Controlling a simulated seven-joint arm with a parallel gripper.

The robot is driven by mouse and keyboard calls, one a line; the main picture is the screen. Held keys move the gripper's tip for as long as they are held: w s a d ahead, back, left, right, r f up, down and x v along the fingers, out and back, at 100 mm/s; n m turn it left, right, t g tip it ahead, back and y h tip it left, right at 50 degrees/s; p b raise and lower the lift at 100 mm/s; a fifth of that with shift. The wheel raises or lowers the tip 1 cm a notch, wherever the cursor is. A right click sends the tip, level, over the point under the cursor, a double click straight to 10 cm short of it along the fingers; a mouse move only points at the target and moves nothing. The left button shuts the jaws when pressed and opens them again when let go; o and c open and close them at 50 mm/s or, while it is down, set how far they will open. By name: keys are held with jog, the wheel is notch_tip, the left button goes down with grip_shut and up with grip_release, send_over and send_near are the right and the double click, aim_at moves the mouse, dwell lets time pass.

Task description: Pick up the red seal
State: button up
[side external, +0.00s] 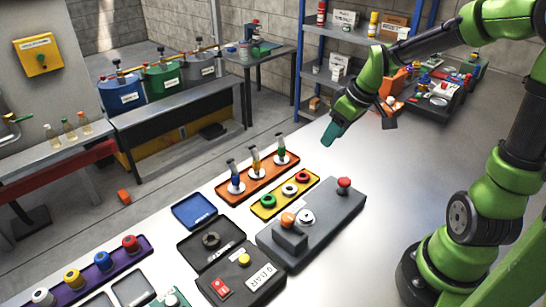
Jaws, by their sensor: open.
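The red seal (303,177) is a small ring at the right end of a yellow tray (261,212). It lies in a row with a pale ring (289,188) and a green ring (268,199). My gripper (336,131), with a teal finger showing, is open and holds nothing that I can see. It hangs in the air above and behind the yellow tray, to the upper right of the red seal, clearly apart from it. The exact gap between the fingers is hard to make out from this side.
An orange tray (264,185) with several upright fittings stands behind the yellow tray. A grey box (330,218) with a red button is in front of it. A blue tray (194,210) and dark cases are to the left. The table right of the grey box is bare.

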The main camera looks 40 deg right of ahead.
jog(key=n, duration=0.1)
send_near(302, 175)
jog(key=shift+w+a+f+n, duration=0.1)
jog(key=shift+a+f+n, duration=0.1)
jog(key=shift+f, duration=0.15)
jog(key=shift+w+a+f+n, duration=0.1)
jog(key=shift+f+n, duration=0.1)
jog(key=shift+f, duration=0.2)
jog(key=shift+x, duration=3.15)
jog(key=shift+d, duration=0.2)
jog(key=c, duration=0.7)
